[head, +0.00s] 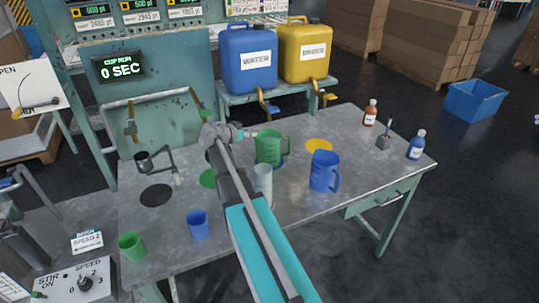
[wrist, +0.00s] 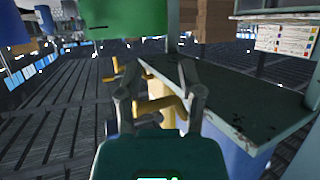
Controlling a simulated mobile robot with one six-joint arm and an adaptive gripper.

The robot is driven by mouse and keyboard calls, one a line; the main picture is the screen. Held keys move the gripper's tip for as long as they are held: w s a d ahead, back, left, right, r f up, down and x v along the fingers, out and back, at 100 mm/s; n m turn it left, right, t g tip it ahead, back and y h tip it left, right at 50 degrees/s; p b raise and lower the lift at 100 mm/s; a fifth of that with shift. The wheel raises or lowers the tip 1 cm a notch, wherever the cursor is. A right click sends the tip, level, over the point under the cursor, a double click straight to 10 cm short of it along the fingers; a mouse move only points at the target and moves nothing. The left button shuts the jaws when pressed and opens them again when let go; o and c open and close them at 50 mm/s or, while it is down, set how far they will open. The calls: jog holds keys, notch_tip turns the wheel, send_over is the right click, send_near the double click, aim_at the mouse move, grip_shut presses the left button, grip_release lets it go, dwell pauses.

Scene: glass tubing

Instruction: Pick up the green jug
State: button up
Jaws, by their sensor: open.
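The green jug (head: 269,148) stands upright on the grey table, its handle towards the right in the head view. My gripper (head: 246,134) is just left of the jug's upper part in that view; whether it touches the jug I cannot tell. In the wrist view my gripper (wrist: 157,78) has its two fingers apart with nothing held between them. A green surface, which looks like the jug (wrist: 125,18), is cut off by the top edge there. My arm hides part of the table in front of the jug.
A blue jug (head: 324,172) stands right of the green one, and a clear beaker (head: 263,184) stands close in front. Blue (head: 198,224) and green (head: 132,246) cups are at the front left. Water (head: 247,58) and yellow (head: 305,51) canisters with taps stand behind.

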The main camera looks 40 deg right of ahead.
aim_at(262, 132)
jog(key=shift+b+x, duration=0.45)
jog(key=shift+x, duration=1.25)
jog(key=shift+d, duration=0.1)
jog(key=shift+f+b+x, duration=0.2)
jog(key=shift+b+x, duration=0.35)
jog(key=shift+x, duration=0.45)
jog(key=shift+f+b+x, duration=0.15)
jog(key=shift+b+x, duration=0.4)
jog(key=shift+x, duration=0.45)
jog(key=shift+w+d+f, duration=0.15)
jog(key=shift+w+d, duration=0.1)
jog(key=shift+d, duration=0.1)
grip_shut()
